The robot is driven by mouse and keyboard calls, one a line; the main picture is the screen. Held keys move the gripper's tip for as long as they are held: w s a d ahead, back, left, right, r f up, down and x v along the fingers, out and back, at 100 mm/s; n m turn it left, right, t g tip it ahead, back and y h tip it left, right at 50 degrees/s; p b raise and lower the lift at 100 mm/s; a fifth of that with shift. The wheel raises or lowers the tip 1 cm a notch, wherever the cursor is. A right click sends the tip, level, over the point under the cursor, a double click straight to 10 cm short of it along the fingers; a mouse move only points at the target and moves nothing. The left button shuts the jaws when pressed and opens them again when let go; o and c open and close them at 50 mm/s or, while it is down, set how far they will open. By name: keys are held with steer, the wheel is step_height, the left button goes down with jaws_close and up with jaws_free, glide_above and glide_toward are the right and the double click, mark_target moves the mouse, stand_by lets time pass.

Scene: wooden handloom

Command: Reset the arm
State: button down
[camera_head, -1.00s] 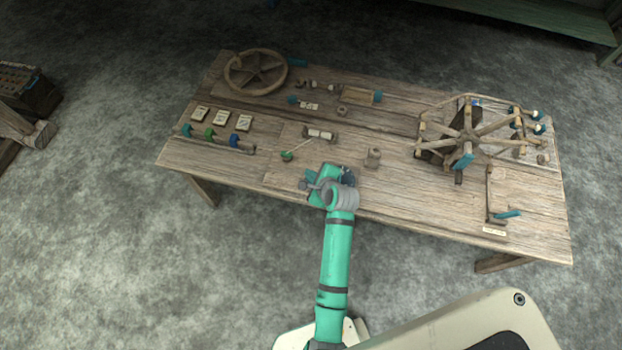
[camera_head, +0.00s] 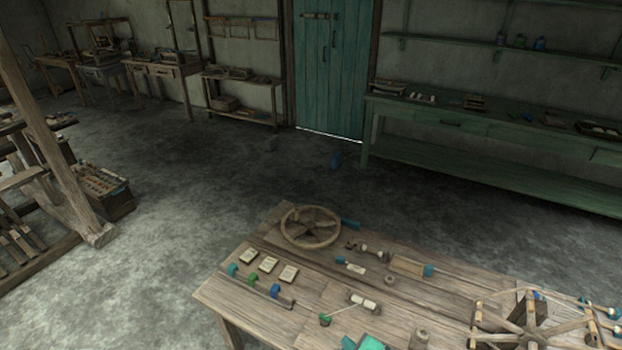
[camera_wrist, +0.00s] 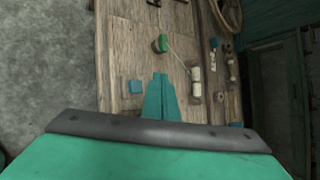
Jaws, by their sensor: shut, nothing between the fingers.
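My gripper (camera_wrist: 161,92) shows in the wrist view as two teal fingers pressed together, with nothing between them. It is above the wooden table (camera_wrist: 122,40), pointing at the bare planks near a small teal square (camera_wrist: 135,87). A green knob (camera_wrist: 162,43) on a thin rod lies beyond the fingertips, and a pale spool (camera_wrist: 195,74) is to their right. In the head view only a teal part of my arm (camera_head: 370,342) shows at the bottom edge; the fingers are out of sight there.
The tabletop holds a spoked wheel (camera_head: 310,227), three pale cards (camera_head: 268,264), coloured levers (camera_head: 253,280), a wooden cylinder (camera_head: 419,339) and a large spoked reel (camera_head: 530,322) at right.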

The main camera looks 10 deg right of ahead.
steer(key=s+a+f+n+t+h, duration=0.1)
steer(key=s+a+n+t+h, duration=0.3)
steer(key=s+n, duration=1)
steer(key=s+a+r+n+t+y, duration=0.1)
steer(key=s+a+r+n, duration=0.4)
steer(key=s+r, duration=0.3)
steer(key=s+a+r+n+t+y, duration=0.1)
steer(key=s+a+r+n, duration=0.5)
steer(key=s+r, duration=0.3)
steer(key=s+a, duration=0.1)
steer(key=s, duration=0.2)
steer(key=shift+r+y, duration=0.3)
steer(key=shift+y, duration=0.1)
steer(key=c, duration=2.4)
jaws_free()
steer(key=shift+a, duration=0.1)
steer(key=shift+c, duration=0.2)
